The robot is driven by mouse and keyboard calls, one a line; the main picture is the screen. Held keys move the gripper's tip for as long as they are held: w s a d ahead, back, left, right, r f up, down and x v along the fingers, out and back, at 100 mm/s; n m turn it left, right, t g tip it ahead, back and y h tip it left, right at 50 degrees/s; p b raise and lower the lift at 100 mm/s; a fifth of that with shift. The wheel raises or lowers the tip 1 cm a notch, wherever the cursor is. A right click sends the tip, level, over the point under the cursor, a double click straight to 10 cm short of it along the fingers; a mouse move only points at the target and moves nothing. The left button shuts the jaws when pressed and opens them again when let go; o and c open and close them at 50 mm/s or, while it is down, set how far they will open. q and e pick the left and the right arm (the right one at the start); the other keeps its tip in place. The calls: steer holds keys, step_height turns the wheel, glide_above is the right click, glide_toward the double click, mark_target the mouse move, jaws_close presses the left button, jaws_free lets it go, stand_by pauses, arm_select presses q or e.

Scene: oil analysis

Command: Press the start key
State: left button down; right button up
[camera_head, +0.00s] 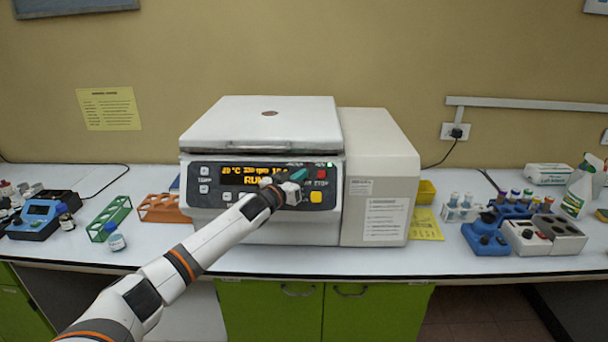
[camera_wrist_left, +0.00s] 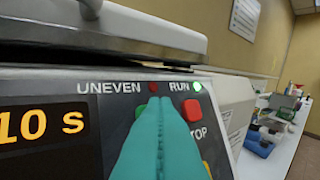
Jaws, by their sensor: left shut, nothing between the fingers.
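The centrifuge (camera_head: 262,122) stands on the bench with its lid down. Its display (camera_head: 252,175) shows RUN in orange, and the wrist view shows "10 s" (camera_wrist_left: 40,124). My left gripper (camera_head: 299,174) is shut and empty, its teal fingertips at the panel's upper right. In the wrist view the shut fingers (camera_wrist_left: 160,130) cover most of the green start key (camera_wrist_left: 140,110); contact cannot be told for sure. The red stop key (camera_head: 321,173) is just right of the fingers. The RUN lamp (camera_wrist_left: 197,86) glows green. My right gripper is out of view.
A yellow key (camera_head: 316,197) sits below the stop key. Green (camera_head: 109,217) and orange (camera_head: 160,208) racks stand left of the centrifuge. Blue tube holders (camera_head: 486,238) and a spray bottle (camera_head: 578,190) stand at the right. The bench front before the centrifuge is clear.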

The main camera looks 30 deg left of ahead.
arm_select(q)
steer(key=shift+s+d+r+p, duration=0.25)
steer(key=shift+s+r+p, duration=0.1)
steer(key=shift+s+p, duration=0.15)
steer(key=shift+s+d+r+p, duration=0.55)
steer(key=shift+s+r+p, duration=0.1)
steer(key=shift+s+p, duration=0.3)
steer(key=shift+s+d+r+p, duration=0.55)
steer(key=shift+s+r+p, duration=0.1)
steer(key=shift+s+p, duration=0.2)
